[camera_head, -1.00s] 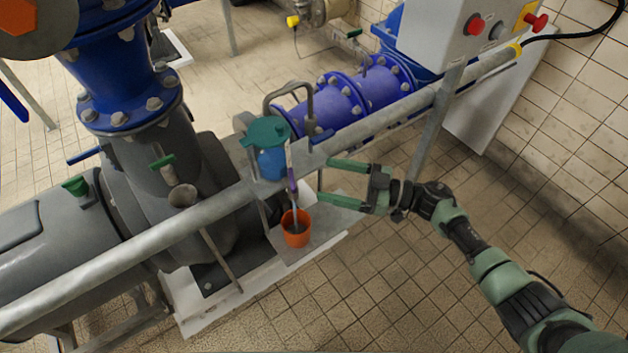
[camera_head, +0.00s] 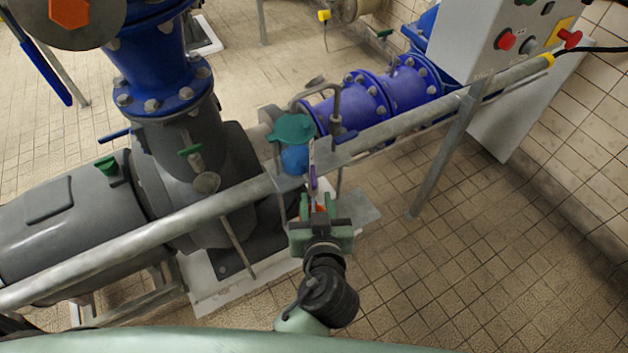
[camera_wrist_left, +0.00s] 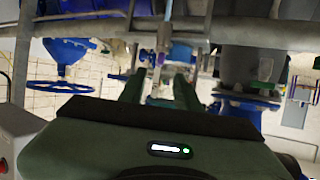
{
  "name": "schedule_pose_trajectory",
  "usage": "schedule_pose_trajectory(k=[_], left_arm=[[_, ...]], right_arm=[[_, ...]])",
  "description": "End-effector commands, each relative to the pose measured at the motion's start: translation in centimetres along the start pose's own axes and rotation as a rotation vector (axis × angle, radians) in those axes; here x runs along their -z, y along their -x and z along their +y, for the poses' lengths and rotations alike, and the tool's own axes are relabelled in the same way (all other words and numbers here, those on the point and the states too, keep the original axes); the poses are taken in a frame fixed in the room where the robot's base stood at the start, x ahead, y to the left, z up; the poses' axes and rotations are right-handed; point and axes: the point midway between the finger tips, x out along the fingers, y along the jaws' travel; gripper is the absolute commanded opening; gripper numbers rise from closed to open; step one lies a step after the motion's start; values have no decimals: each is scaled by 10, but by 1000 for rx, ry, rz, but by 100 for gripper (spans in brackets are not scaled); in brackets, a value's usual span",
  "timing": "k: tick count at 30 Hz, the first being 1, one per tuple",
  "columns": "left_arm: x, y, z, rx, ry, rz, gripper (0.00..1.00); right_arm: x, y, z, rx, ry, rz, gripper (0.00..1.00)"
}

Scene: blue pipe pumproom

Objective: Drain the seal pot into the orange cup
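The seal pot is a small blue vessel (camera_head: 295,158) with a teal lid (camera_head: 292,129), on the pipework behind the grey rail. A purple-marked drain piece (camera_head: 313,182) hangs in front of it and also shows in the left wrist view (camera_wrist_left: 161,58). The orange cup (camera_head: 321,209) is mostly hidden behind my left gripper (camera_head: 316,200); only a sliver shows. In the left wrist view my left gripper's fingers (camera_wrist_left: 160,85) are apart, with the purple piece beyond and between them. I cannot tell whether they touch anything. My right gripper is out of view.
A grey rail (camera_head: 420,122) crosses in front of the pipework. A grey pump (camera_head: 80,200) stands left, a blue flanged pipe (camera_head: 365,97) behind. A control box with red buttons (camera_head: 506,41) is at the upper right. The tiled floor (camera_head: 480,250) at right is clear.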

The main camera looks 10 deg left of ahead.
Motion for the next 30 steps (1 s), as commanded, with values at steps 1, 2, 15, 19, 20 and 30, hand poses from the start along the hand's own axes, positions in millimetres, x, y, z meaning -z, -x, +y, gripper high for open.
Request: schedule_pose_trajectory(k=[1,2,15,19,20,30], left_arm=[[2,-4,0,2,0,4,33],[2,-8,0,2,-1,4,33],[1,-70,0,-1,-4,1,33],[0,-75,0,0,-2,0,33],[0,-76,0,-1,-2,0,33],[-1,-75,0,-1,-2,-1,0]], right_arm=[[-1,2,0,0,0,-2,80],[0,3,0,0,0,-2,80],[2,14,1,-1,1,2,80],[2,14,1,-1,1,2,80],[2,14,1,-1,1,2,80],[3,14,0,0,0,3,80]])
